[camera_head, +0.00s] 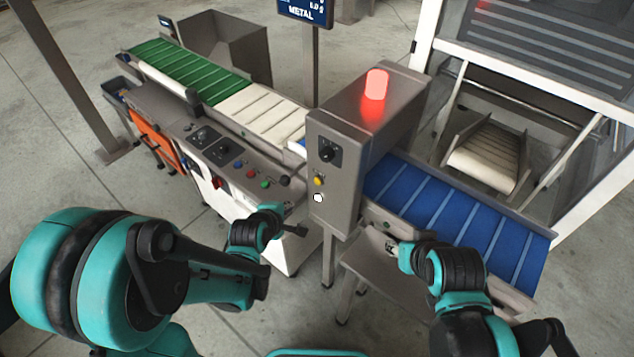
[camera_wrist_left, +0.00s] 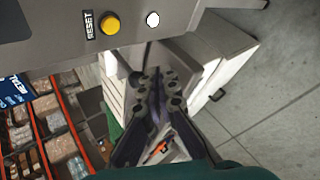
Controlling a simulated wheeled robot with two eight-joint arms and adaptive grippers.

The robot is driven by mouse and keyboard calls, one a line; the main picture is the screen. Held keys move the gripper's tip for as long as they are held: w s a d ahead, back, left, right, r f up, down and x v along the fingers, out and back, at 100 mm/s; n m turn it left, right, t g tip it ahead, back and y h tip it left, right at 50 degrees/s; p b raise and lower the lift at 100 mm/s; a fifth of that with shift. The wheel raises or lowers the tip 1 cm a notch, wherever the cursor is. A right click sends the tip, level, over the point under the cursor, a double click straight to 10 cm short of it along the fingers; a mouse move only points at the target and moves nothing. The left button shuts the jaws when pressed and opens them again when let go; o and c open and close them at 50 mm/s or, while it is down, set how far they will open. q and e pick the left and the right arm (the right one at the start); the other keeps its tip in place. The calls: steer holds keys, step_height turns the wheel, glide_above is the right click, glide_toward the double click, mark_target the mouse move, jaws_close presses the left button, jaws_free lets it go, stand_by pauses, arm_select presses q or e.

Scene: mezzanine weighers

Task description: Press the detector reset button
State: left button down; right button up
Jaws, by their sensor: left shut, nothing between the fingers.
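The metal detector housing (camera_head: 350,150) is a grey box over the conveyor with a red lamp lit on top. On its front face are a black knob, a yellow button (camera_head: 318,181) and a white button (camera_head: 318,198) below it. In the left wrist view the yellow button (camera_wrist_left: 110,25) has the label RESET beside it, with the white button (camera_wrist_left: 152,20) next to it. My left gripper (camera_head: 300,231) is shut and empty, below and left of the buttons, apart from them. Its fingers (camera_wrist_left: 158,80) show there too. My right gripper (camera_head: 390,246) is by the grey tray; its fingers are too small to judge.
A control panel (camera_head: 225,150) with several buttons stands left of the detector. A green and white conveyor (camera_head: 190,70) runs in from the left, and a blue belt (camera_head: 455,205) leaves to the right. A grey tray (camera_head: 365,262) sits below the blue belt.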

mark_target(318, 181)
stand_by(0.4)
arm_select(q)
steer(key=w+d, duration=0.5)
steer(key=w, duration=0.2)
steer(key=shift+d, duration=0.25)
steer(key=shift+w+d, duration=0.1)
steer(key=shift+w, duration=0.05)
stand_by(1.3)
steer(key=shift+w+d, duration=0.15)
steer(key=shift+w, duration=0.05)
steer(key=shift+w+d, duration=0.25)
steer(key=shift+w, duration=0.1)
stand_by(0.8)
steer(key=shift+s+a, duration=0.1)
steer(key=shift+s, duration=0.05)
steer(key=shift+s+a, duration=0.4)
steer(key=shift+s, duration=0.15)
stand_by(0.3)
